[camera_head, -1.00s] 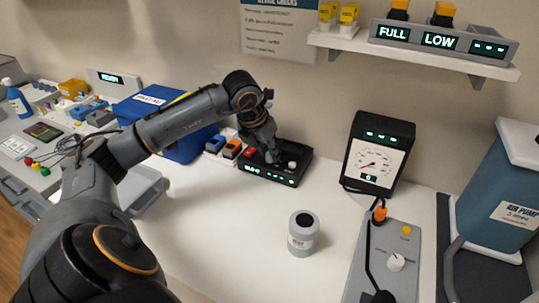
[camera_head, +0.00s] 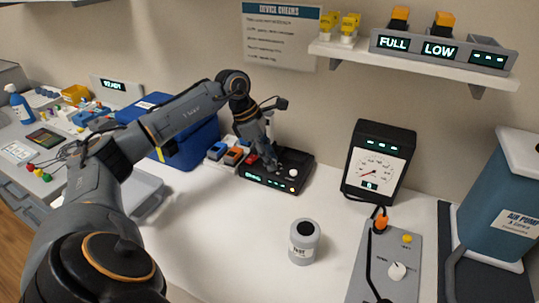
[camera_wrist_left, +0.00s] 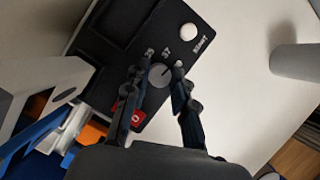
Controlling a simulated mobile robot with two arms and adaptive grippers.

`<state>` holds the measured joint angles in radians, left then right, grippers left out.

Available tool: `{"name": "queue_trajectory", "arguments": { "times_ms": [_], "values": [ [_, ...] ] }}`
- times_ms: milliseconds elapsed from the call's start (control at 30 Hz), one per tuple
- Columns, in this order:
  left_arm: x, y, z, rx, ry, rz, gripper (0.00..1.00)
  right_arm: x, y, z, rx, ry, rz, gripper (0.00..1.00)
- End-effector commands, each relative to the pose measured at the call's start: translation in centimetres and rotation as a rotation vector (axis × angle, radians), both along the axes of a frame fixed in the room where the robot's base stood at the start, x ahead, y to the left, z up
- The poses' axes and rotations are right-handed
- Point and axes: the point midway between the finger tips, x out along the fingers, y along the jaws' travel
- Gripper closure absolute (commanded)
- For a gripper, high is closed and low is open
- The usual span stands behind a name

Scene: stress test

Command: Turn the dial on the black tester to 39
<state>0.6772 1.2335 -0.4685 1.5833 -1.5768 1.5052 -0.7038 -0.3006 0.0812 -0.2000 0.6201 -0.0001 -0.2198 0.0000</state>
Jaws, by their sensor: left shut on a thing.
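The black tester (camera_head: 300,172) is a flat box on the white bench. It has a small front display, a red button and a white knob. My left gripper (camera_head: 270,166) reaches down onto it from above. In the left wrist view the black tester (camera_wrist_left: 111,62) carries a round grey dial (camera_wrist_left: 158,76) with a dark pointer mark. My left gripper (camera_wrist_left: 161,80) has a finger on either side of the dial and is shut on it. My right gripper is not in view.
Orange and blue modules (camera_head: 224,153) and a blue case (camera_head: 190,145) stand left of the tester. A black gauge (camera_head: 378,158) stands right, with a grey jar (camera_head: 304,242) in front. A grey control panel (camera_head: 400,240) lies front right. Bench between is clear.

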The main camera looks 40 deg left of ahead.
Motion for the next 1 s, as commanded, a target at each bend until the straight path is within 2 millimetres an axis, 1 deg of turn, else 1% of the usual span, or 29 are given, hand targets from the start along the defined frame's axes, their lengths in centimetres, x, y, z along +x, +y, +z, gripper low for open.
{"name": "queue_trajectory", "arguments": {
  "times_ms": [33,200,500,733,1000],
  "values": [
    [0.1,0.1,0.3,0.0,-0.003,-0.037,1.0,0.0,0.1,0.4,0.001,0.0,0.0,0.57],
    [0.2,0.1,0.3,0.0,-0.003,-0.17,1.0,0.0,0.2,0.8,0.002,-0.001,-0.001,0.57],
    [0.2,0.2,0.2,0.002,-0.004,-0.328,1.0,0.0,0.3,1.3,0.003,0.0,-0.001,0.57],
    [0.3,0.2,0.1,0.003,-0.005,-0.378,1.0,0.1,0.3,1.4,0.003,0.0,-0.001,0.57],
    [0.3,0.2,0.1,0.004,-0.004,-0.386,1.0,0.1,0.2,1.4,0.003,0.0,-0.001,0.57]
  ]
}}
